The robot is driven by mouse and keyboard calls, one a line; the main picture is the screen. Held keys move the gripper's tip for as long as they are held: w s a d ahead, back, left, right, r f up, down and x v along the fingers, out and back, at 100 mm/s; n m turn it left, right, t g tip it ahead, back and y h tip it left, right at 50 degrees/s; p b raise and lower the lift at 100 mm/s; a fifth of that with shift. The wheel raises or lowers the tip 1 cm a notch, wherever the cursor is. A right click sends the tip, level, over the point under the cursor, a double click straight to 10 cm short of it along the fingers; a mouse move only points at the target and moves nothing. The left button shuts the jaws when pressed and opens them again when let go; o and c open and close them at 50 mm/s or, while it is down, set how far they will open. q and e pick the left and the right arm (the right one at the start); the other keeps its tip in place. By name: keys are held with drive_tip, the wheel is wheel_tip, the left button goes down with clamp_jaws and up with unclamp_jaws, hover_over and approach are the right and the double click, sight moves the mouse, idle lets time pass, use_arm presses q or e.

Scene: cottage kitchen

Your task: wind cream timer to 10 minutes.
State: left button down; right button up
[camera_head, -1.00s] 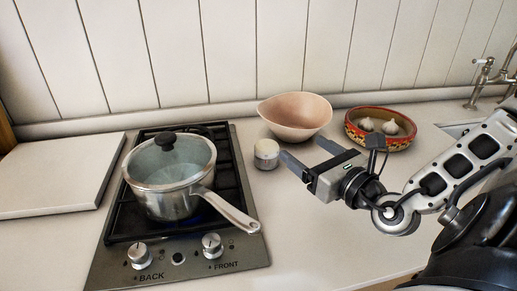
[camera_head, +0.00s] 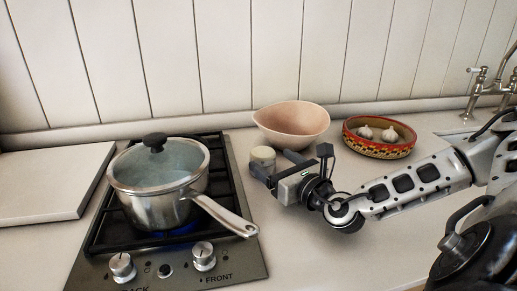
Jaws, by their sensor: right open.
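The cream timer (camera_head: 263,155) is a small round cylinder with a pale top. It stands on the counter just right of the hob, in front of the pink bowl. My right gripper (camera_head: 272,165) reaches in from the right and is open, with its fingers at the timer. One finger is on the near side, low by the timer, and the other is on its right side. Whether they touch it cannot be told. The timer's lower part is partly hidden by the near finger, and its dial marks are too small to read. My left gripper is not in view.
A pink bowl (camera_head: 292,124) and a patterned bowl (camera_head: 379,147) with garlic stand behind. A white board (camera_head: 50,185) lies left.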

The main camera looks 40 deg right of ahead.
sight(259, 151)
drive_tip(key=w, duration=0.7)
drive_tip(key=shift+d+p, duration=0.4)
drive_tip(key=shift+s, duration=0.1)
drive_tip(key=c, duration=1)
drive_tip(key=shift+r+h+p, duration=0.1)
drive_tip(key=shift+h+p, duration=0.2)
drive_tip(key=shift+p, duration=0.15)
drive_tip(key=shift+m, duration=0.3)
drive_tip(key=o, duration=1)
